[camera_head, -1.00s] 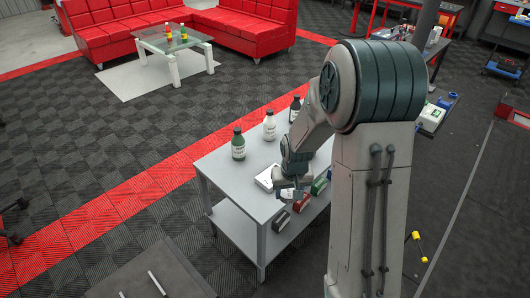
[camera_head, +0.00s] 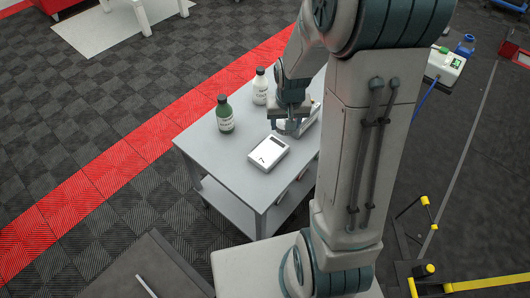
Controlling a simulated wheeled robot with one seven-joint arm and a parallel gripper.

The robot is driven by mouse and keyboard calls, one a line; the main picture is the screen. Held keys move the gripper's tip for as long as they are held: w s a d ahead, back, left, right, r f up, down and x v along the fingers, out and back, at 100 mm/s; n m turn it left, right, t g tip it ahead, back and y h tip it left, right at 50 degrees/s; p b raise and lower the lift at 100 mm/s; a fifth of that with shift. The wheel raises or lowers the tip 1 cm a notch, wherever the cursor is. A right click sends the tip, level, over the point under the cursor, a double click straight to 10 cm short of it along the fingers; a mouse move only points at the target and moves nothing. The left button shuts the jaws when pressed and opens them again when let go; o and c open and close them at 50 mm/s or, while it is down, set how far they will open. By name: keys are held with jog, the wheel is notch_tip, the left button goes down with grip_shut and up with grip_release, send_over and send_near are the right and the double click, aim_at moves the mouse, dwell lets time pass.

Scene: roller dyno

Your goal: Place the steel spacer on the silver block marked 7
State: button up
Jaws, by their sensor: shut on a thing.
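The silver block marked 7 (camera_head: 268,152) lies flat on the grey table (camera_head: 228,165), with a dark 7 and a dark patch on its top. My gripper (camera_head: 291,128) points down just beyond the block's upper right corner, apart from it in the picture. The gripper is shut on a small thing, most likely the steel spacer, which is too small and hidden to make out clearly. Another pale silver object (camera_head: 312,115) shows behind the gripper, partly covered by my arm.
A green bottle (camera_head: 225,115) and a white bottle (camera_head: 260,87) stand on the table behind the block. The table's left part is bare. My arm hides the table's right side. A white box (camera_head: 445,65) and yellow-ended bars (camera_head: 427,200) are at the right.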

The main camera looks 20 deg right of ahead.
jog(key=s+d+f+m+b, duration=0.2)
jog(key=d+f+m+b, duration=0.15)
jog(key=d+b, duration=0.2)
jog(key=b, duration=0.3)
send_over(268, 150)
jog(key=shift+m, duration=0.35)
jog(key=f, duration=0.7)
jog(key=shift+s+a+f, duration=0.1)
jog(key=shift+s+f, duration=0.2)
jog(key=shift+f, duration=2.1)
jog(key=shift+f, duration=0.1)
jog(key=o, duration=1.1)
jog(key=shift+b, duration=0.3)
